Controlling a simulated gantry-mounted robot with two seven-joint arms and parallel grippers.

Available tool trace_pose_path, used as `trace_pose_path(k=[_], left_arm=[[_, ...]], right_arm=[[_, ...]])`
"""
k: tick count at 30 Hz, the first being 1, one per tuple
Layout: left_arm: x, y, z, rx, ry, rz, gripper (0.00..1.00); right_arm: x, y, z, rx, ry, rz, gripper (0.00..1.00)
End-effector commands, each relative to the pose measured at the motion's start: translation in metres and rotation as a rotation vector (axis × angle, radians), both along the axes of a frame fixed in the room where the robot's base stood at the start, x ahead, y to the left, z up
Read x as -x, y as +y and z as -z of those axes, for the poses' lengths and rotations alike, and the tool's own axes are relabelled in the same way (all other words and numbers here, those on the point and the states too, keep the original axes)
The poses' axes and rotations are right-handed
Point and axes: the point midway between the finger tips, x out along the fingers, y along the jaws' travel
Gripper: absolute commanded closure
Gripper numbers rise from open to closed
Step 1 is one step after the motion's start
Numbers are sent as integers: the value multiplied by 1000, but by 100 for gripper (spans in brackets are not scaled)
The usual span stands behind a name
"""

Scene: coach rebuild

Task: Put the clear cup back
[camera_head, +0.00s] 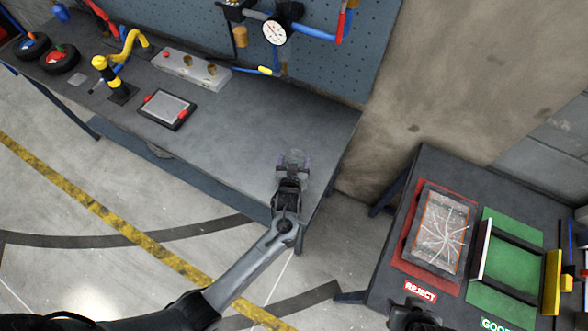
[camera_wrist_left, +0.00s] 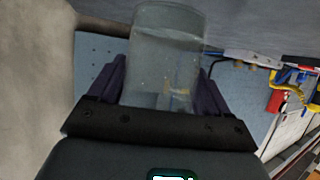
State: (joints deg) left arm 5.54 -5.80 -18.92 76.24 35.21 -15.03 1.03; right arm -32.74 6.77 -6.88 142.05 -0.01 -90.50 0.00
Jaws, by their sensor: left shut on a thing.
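The clear cup (camera_head: 295,157) is see-through and faint at the right end of the grey workbench (camera_head: 240,130). My left gripper (camera_head: 293,166) is shut on it, with one purple finger on each side. In the left wrist view the cup (camera_wrist_left: 165,60) stands between the fingers of the left gripper (camera_wrist_left: 165,88), its rim extending past them. I cannot tell whether the cup touches the bench top. A dark part at the bottom edge of the head view looks like my right gripper (camera_head: 415,317); its fingers are not clear.
A grey block with round holes (camera_head: 192,68) and a framed plate with red corners (camera_head: 167,109) lie further left. A blue pegboard (camera_head: 310,60) with a gauge (camera_head: 275,32) stands behind. A dark table with a red REJECT mat (camera_head: 407,262) and green mat (camera_head: 492,292) is at right.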

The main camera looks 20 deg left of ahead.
Motion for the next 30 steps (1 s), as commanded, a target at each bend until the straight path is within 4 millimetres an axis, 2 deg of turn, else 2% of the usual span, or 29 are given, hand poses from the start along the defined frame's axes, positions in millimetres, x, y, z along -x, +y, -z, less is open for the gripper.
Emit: trace_pose_path(k=[11,25,26,30], left_arm=[[0,0,35,-1,0,1,56],[0,0,42,1,-1,1,56],[0,0,41,1,-1,1,18],[0,0,41,0,-1,1,0]], right_arm=[[4,1,6,-3,11,2,57],[4,-1,10,5,10,-3,57],[4,-1,9,5,10,-4,57],[4,-2,8,6,10,-4,57]])
